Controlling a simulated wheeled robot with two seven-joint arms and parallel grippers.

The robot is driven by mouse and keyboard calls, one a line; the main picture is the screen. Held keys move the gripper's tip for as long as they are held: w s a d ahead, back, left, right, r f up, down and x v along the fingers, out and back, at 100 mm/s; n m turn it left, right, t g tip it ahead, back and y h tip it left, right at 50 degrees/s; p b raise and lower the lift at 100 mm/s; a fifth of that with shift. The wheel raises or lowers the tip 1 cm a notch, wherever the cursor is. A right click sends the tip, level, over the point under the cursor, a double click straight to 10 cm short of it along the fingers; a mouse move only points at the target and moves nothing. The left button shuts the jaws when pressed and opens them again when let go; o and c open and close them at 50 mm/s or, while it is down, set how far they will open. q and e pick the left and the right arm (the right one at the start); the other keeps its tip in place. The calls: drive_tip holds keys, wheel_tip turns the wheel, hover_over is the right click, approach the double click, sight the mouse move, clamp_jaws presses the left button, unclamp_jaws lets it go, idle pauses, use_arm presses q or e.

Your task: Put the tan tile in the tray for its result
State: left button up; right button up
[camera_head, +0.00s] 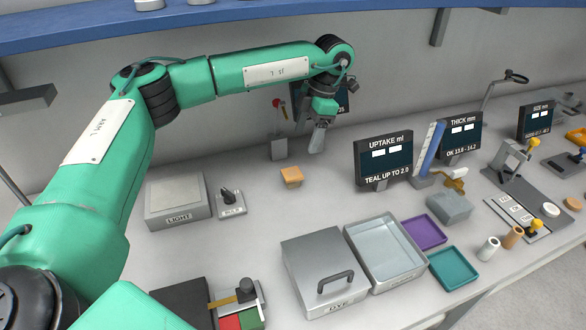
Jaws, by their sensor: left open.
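The tan tile (291,176) lies on the grey bench, left of the uptake display (384,163). That display reads "UPTAKE ml" and "TEAL UP TO 2.0"; its number windows look blank white. A purple tray (423,232) and a teal tray (453,268) lie at the right, beside a grey metal basin (384,252); both trays look empty. My left gripper (317,140) is open and empty, pointing down above the back of the bench, behind and right of the tile and apart from it. My right gripper is not in view.
A lidded box marked DYE (325,272) stands left of the basin. A box marked LIGHT (178,200) and a knob unit (230,203) are at the left. A blue upright gauge (430,150) and grey block (449,207) stand right. The bench around the tile is clear.

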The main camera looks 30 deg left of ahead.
use_arm(q)
hover_over(292, 173)
drive_tip(key=w+d, duration=0.2)
wheel_tip(292, 173, down, 5)
drive_tip(key=x, duration=0.1)
drive_tip(key=p+x, duration=0.1)
drive_tip(key=x, duration=0.2)
drive_tip(key=shift+s+a+f+p, duration=0.1)
drive_tip(key=shift+s+a+p, duration=0.1)
drive_tip(key=shift+a+p, duration=0.1)
drive_tip(key=shift+s+f, duration=0.1)
drive_tip(key=shift+f, duration=0.4)
drive_tip(key=c, duration=1.1)
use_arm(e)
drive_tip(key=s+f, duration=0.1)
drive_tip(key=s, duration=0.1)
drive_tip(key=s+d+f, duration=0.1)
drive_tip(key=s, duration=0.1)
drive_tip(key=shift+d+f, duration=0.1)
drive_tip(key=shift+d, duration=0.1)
use_arm(q)
drive_tip(key=shift+r, duration=0.1)
drive_tip(key=shift+c, duration=0.2)
